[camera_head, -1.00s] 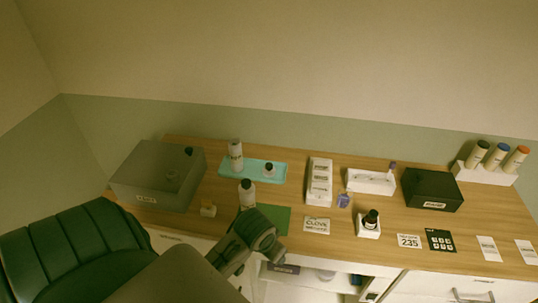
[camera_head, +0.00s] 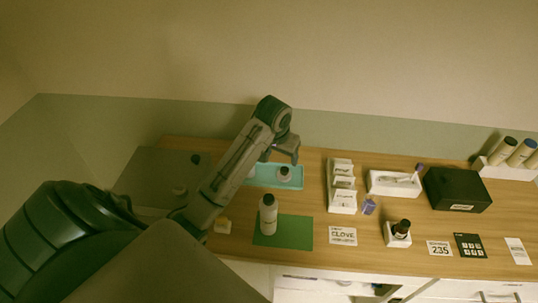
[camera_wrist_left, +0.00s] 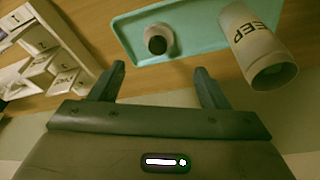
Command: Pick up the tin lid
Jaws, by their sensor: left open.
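No part is plainly marked as a tin lid. A grey box (camera_head: 140,168) with a small knob (camera_head: 180,190) on its flat top stands at the left of the counter, partly hidden by my left arm. A small bottle with a dark top (camera_wrist_left: 158,42) is also on the tray. My left gripper (camera_head: 282,158) is open and empty above the tray; its parted fingers show in the left wrist view (camera_wrist_left: 162,82). My right gripper is out of view.
A white bottle (camera_head: 268,214) stands on a green mat (camera_head: 297,232). A white card rack (camera_head: 342,186), a white tray (camera_head: 393,183) and a black box (camera_head: 457,189) are to the right.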

